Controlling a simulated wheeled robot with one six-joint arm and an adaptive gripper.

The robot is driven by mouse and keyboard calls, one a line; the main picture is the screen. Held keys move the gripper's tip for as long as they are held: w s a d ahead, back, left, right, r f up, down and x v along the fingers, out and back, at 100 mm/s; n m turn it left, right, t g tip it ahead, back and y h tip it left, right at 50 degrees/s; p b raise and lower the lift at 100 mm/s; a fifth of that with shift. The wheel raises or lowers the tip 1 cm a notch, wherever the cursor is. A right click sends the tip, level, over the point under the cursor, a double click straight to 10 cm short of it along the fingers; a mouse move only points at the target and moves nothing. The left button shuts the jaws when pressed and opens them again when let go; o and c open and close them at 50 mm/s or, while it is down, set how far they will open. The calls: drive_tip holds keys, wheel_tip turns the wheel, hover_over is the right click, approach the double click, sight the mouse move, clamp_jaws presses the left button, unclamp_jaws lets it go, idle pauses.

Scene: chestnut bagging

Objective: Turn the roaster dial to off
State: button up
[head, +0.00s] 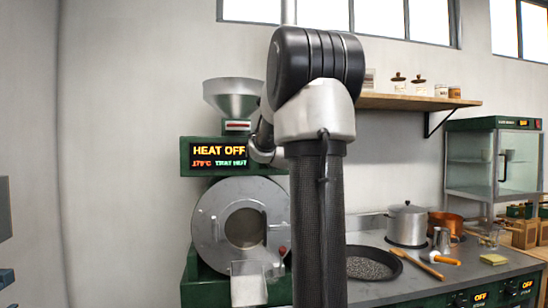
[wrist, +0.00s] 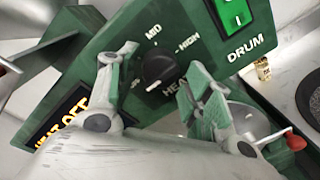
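The roaster (head: 200,262) is a green machine with a grey round drum front, left of centre in the head view. Its display (head: 219,153) reads "HEAT OFF" with a smaller line below. The black heat dial (wrist: 157,70) is in the middle of the wrist view, on a green panel marked MID, HIGH and HEAT. My gripper (wrist: 160,64) is open, with one finger on each side of the dial as seen from the wrist. I cannot tell whether the fingers touch it. The head view hides the dial and gripper behind my arm.
A green DRUM switch (wrist: 235,12) is beside the dial. A steel hopper (head: 234,97) tops the roaster. To the right, the counter holds a dark pan (head: 386,258), a lidded pot (head: 407,225) and a copper pot (head: 447,222). A glass cabinet (head: 493,165) stands at far right.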

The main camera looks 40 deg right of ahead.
drive_tip(key=shift+s, duration=0.1)
drive_tip(key=f+v, duration=0.1)
drive_tip(key=v, duration=1)
drive_tip(key=shift+s+a+r, duration=0.3)
drive_tip(key=shift+s+r, duration=0.05)
drive_tip(key=shift+r, duration=0.15)
